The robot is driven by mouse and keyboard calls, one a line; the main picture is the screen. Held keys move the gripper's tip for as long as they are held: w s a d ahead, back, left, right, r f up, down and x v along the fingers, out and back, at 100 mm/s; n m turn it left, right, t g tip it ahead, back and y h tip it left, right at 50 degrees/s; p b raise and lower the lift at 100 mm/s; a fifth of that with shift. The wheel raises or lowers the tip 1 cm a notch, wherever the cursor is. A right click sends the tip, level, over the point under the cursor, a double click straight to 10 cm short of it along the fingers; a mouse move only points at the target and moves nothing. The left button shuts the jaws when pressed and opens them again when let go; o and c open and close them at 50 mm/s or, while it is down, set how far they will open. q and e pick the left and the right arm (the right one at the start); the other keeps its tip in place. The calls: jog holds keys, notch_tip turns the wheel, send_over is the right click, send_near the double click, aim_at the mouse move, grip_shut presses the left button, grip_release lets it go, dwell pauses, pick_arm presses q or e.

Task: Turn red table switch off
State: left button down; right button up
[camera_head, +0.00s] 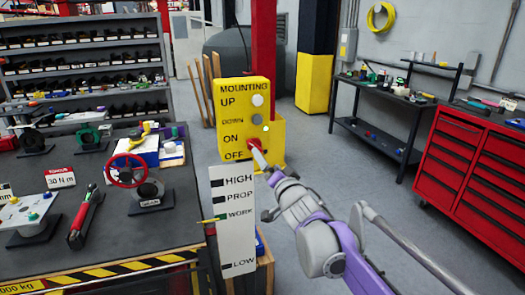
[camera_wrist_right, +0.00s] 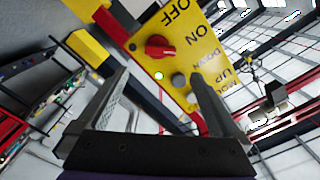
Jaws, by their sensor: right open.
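The red switch (camera_head: 254,144) is on the front of the yellow control box (camera_head: 233,88), beside the printed ON and OFF. In the right wrist view, the red switch (camera_wrist_right: 160,47) is a round knob with a small pale mark; I cannot tell its exact setting. My right gripper (camera_head: 262,163) is in front of the box, close below the switch, and partly hides it in the head view. In the wrist view, the right gripper (camera_wrist_right: 158,85) is open and empty, its fingers spread, with the knob beyond the fingertips. My left gripper is not in view.
A small green light (camera_wrist_right: 159,76) and a grey button (camera_wrist_right: 178,80) sit near the knob. A white HIGH/LOW sign (camera_head: 233,225) stands in front of the box. A workbench (camera_head: 105,225) with a red handwheel (camera_head: 126,170) is left; a red cabinet (camera_head: 470,170) is right.

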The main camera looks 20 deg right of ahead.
jog(key=w+p, duration=0.1)
jog(key=w, duration=0.9)
jog(key=shift+a, duration=0.25)
jog(key=shift+w, duration=0.1)
jog(key=c, duration=1.3)
